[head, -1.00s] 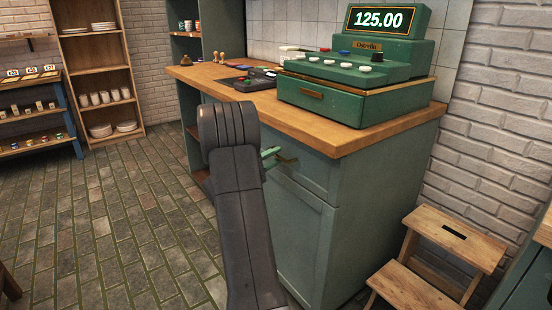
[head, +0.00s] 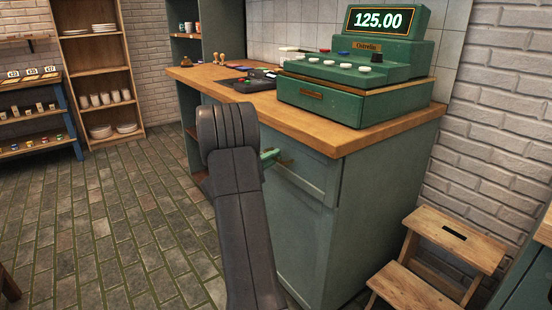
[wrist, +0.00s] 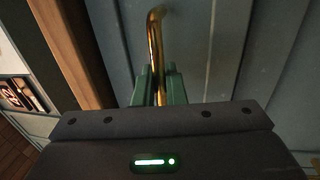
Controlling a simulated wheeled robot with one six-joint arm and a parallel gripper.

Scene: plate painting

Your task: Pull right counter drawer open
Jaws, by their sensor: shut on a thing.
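The right counter drawer (head: 312,176) is a grey-green front just under the wooden worktop, at the counter's right end. Its brass handle (head: 286,161) shows just right of my gripper (head: 270,155), partly hidden by it. In the wrist view the handle is a curved golden bar (wrist: 155,45) running between the two green fingers of my gripper (wrist: 157,78). The fingers are shut on it. The drawer front looks at most slightly out from the counter; I cannot tell the exact gap. My dark arm hides part of the counter front.
A green cash register (head: 355,85) stands on the wooden worktop (head: 330,135). A cupboard door (head: 298,235) is below the drawer. A wooden step stool (head: 440,260) stands to the right. The tiled floor (head: 130,220) left of my arm is clear.

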